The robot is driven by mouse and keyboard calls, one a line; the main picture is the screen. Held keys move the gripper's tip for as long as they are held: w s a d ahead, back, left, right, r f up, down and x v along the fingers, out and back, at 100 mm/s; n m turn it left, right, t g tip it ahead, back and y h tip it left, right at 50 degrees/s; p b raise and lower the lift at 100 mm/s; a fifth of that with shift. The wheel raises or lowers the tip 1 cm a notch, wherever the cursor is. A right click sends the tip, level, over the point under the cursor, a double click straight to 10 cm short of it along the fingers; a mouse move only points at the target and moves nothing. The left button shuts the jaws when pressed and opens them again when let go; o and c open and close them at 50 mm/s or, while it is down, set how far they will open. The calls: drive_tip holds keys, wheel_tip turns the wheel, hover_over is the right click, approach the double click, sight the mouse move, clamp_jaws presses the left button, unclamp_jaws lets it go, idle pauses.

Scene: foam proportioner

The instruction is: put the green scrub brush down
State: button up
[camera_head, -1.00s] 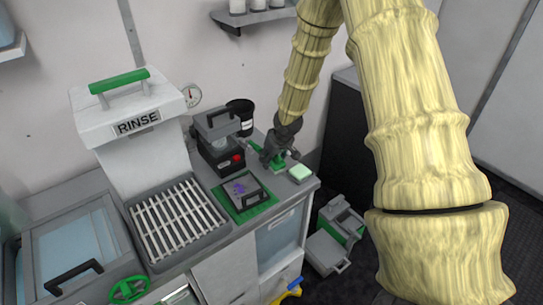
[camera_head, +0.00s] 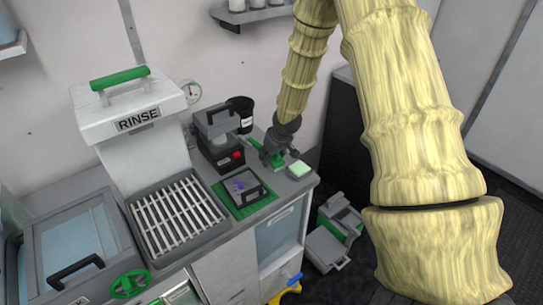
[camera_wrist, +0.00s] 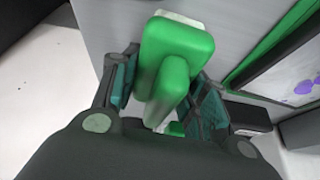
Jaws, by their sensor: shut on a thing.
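The green scrub brush (camera_wrist: 178,50) is between the fingers of my gripper (camera_wrist: 165,95) in the wrist view, its green handle toward the camera and a pale strip at its far edge. In the head view my gripper (camera_head: 277,156) is at the counter's back right, with a bit of the green brush (camera_head: 278,162) showing below it. The fingers are shut on the brush. The brush is at or close to the grey counter top (camera_head: 265,218); I cannot tell whether it touches.
A machine with a red button (camera_head: 220,140) and a black cup (camera_head: 241,112) stand to the left. The counter's right edge is close.

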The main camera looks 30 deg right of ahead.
drive_tip(key=o, duration=0.7)
drive_tip(key=shift+s+f, duration=0.2)
drive_tip(key=shift+f, duration=0.2)
drive_tip(key=shift+o, duration=1.3)
drive_tip(key=shift+a+f, duration=0.1)
drive_tip(key=shift+w+f, duration=0.1)
drive_tip(key=shift+w, duration=0.05)
drive_tip(key=shift+r, duration=0.3)
